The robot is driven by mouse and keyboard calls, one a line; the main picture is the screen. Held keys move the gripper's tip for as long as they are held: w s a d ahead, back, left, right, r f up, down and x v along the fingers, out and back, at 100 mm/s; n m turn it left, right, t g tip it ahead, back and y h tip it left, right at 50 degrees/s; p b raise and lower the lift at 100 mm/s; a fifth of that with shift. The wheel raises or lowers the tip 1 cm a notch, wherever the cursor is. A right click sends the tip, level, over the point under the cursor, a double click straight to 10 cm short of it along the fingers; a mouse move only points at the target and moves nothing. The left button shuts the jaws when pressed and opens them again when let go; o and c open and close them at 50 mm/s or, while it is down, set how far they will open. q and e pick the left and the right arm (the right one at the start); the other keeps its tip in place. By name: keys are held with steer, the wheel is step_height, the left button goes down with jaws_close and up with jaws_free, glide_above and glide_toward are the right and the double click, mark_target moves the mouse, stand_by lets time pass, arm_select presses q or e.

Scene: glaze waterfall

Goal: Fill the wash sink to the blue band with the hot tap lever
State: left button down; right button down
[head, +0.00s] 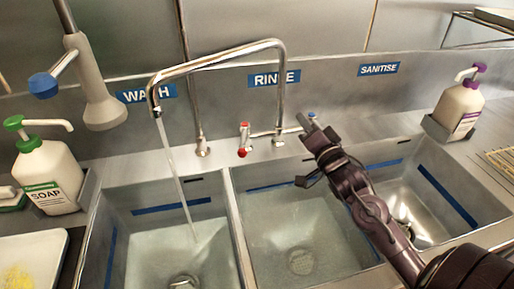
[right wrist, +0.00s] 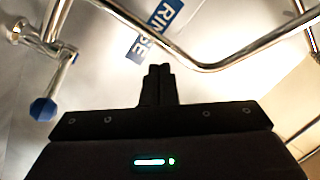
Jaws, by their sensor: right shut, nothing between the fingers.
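The hot tap lever (head: 243,140) has a red tip and stands at the left of the tap body, pointing toward the front. The spout (head: 154,98) is over the wash sink (head: 236,232), and a thin stream of water (head: 176,176) falls into it. Water covers the sink floor; its surface looks lower than the blue band (head: 171,206) on the back wall. My right gripper (head: 306,124) is shut and empty, right of the red lever and close to the blue-tipped lever (head: 312,115). The right wrist view shows its closed fingers (right wrist: 158,77) and the blue tip (right wrist: 43,108). My left gripper is out of view.
The rinse sink, under my right arm, also holds water. The sanitise sink (head: 432,200) is at the right. A soap bottle (head: 48,178) stands left, a purple-topped bottle (head: 458,108) right. A hanging spray head (head: 98,95) is at upper left.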

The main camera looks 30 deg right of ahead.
steer(key=s+a+f+m+g+y+b, duration=0.1)
steer(key=s+a+f+m+g+y, duration=0.1)
steer(key=s+a+f+g+y, duration=0.25)
steer(key=y, duration=0.3)
glide_toward(244, 138)
steer(key=w+f, duration=0.1)
steer(key=w, duration=0.3)
steer(key=shift+w+a+f+t+h+b, duration=0.15)
steer(key=shift+w+a+t+b, duration=0.05)
steer(key=shift+a, duration=0.2)
steer(key=shift+w+a+f+t+h+b, duration=0.1)
steer(key=shift+w+a+f+t+b, duration=0.1)
steer(key=shift+a, duration=0.2)
steer(key=shift+a+r+m, duration=0.1)
steer(key=shift+m, duration=0.2)
